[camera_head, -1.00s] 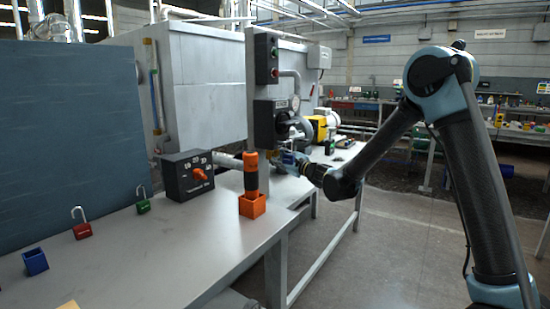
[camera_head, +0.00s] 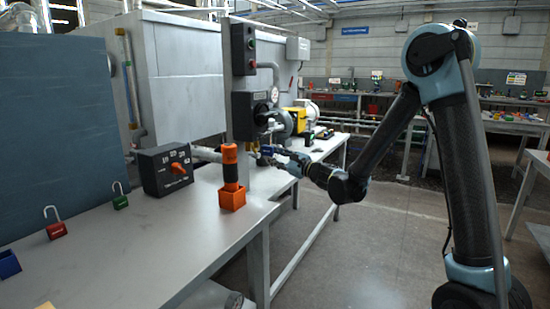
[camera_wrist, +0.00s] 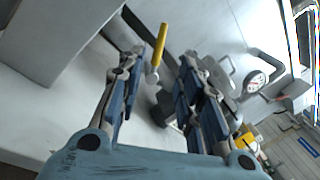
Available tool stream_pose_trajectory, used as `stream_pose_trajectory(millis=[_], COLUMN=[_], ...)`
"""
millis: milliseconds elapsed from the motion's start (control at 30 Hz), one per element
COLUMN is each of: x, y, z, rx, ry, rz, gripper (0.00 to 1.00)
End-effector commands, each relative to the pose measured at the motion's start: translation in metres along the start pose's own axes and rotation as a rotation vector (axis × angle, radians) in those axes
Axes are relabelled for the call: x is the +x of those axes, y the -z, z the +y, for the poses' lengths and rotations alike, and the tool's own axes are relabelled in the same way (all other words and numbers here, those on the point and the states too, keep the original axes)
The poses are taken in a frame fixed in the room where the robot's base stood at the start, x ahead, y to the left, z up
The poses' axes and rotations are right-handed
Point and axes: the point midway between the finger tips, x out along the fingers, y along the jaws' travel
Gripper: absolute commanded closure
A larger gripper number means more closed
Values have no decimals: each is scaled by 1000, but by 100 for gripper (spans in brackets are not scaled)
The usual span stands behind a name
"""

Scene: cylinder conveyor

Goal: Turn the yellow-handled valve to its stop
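The valve's yellow handle (camera_wrist: 161,45) shows in the wrist view as a slim bar, tilted slightly, with a grey metal end at its lower tip. It lies in the gap between the two fingers of my gripper (camera_wrist: 162,68), toward and past their tips. The fingers are spread apart, with visible room on both sides of the handle; I see no contact. In the head view my gripper (camera_head: 272,154) is beside the grey post, near the pipe at the bench's far end. The handle is too small and covered to make out clearly there.
A black box with an orange knob (camera_head: 165,170) and an orange holder (camera_head: 232,198) with a black-and-orange tool stand on the bench (camera_head: 150,255). Red (camera_head: 56,230) and green (camera_head: 120,201) padlocks lie left. A post with a dark switch box (camera_head: 252,112) rises close to my gripper.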

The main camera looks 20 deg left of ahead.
Motion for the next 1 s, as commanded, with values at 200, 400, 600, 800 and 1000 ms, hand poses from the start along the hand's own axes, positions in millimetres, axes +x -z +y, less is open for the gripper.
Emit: stream_pose_trajectory(millis=[200,400,600,800,1000], x=[0,-3,-6,-10,-13], y=[0,-1,-2,-2,-2], z=[0,3,6,10,14], rx=[62,333,664,996,1310], ry=[-6,-30,-59,-87,-107], rz=[-1,1,14,40,77], gripper=[100,100,100,100,100])
